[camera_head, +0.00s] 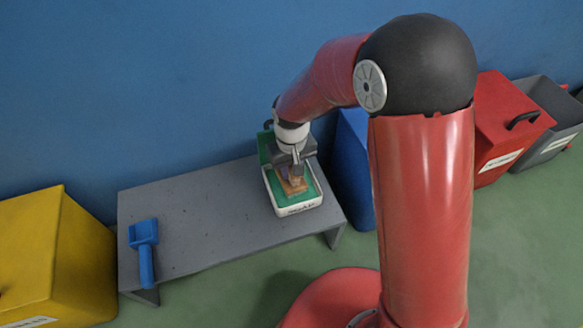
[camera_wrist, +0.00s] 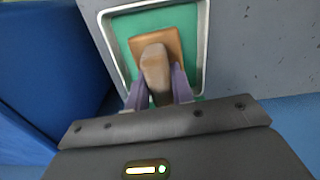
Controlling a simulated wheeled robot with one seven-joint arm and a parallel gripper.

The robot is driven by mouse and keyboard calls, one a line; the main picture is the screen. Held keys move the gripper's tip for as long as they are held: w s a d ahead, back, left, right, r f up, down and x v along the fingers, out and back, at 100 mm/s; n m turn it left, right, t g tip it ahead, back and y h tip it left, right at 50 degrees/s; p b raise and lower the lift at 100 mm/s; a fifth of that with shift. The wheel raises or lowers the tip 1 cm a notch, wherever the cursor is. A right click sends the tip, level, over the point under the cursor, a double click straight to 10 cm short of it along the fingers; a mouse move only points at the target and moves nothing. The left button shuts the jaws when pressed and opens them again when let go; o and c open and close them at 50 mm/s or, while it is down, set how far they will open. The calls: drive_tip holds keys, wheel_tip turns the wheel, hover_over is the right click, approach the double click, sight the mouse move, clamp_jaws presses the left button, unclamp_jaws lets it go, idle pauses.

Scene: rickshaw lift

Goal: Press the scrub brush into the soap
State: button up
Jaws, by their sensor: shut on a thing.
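A white tray with a green inside, the soap (camera_head: 298,208), stands on the right end of a grey bench; its rim and green surface also show in the wrist view (camera_wrist: 120,28). The brown scrub brush (camera_head: 293,186) is over the green area. In the wrist view the brush has a flat brown block (camera_wrist: 170,39) and a lighter handle (camera_wrist: 155,68). My gripper (camera_head: 290,170) is above the tray, its purple fingers (camera_wrist: 158,92) shut on the handle. Whether the brush's underside touches the green surface is hidden.
The grey bench (camera_head: 200,215) has a blue dustpan-like tool (camera_head: 144,250) at its left end. A yellow bin (camera_head: 55,255) stands left of the bench, a blue bin (camera_head: 355,165) right of it. The bench middle is clear. A blue wall (camera_head: 130,80) rises behind.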

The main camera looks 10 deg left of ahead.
drive_tip(key=shift+r+p, duration=2.7)
drive_tip(key=shift+r, duration=0.8)
